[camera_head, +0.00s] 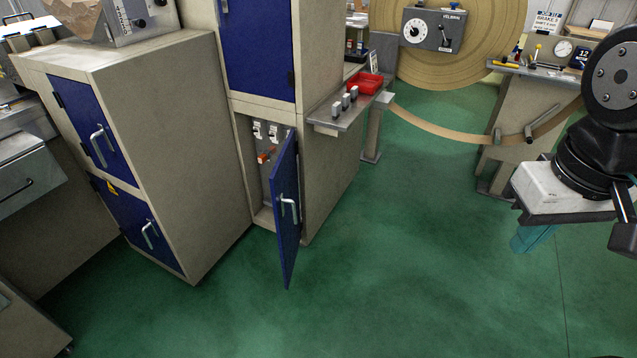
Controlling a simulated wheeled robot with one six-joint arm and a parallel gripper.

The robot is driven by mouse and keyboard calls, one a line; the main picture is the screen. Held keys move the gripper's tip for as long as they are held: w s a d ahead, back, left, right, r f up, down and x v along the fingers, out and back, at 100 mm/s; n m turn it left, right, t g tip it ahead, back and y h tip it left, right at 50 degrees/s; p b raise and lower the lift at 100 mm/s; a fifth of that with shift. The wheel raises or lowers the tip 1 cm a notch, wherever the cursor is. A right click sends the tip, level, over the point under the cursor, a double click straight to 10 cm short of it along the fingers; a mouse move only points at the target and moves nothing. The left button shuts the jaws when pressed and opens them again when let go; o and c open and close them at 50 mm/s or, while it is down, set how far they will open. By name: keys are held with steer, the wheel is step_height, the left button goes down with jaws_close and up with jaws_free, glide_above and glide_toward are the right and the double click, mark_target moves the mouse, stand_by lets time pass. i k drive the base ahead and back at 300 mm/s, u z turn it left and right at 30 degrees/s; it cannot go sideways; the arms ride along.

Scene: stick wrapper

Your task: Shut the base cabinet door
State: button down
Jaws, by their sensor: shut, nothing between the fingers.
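The base cabinet door (285,240) is a blue panel with a metal handle (290,209). It stands open, swung out from the lower part of the tall beige cabinet (328,150) over the floor. Its hinge side appears to be on the right of the opening. The cabinet opening (250,190) shows to the left of the door, with switches and a small orange-red part inside. The door hides part of the interior. Part of my dark arm (595,150) shows at the right edge, well away from the door.
Above, a second blue door (258,50) looks closed. A beige cabinet (185,140) with blue doors stands at the left. A shelf (340,118) with a red tray (363,83) juts out at the right of the tall cabinet. The green floor (400,260) between door and arm is clear.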

mark_target(284, 178)
steer(key=u, duration=0.1)
steer(key=i, duration=0.9)
steer(key=u, duration=0.7)
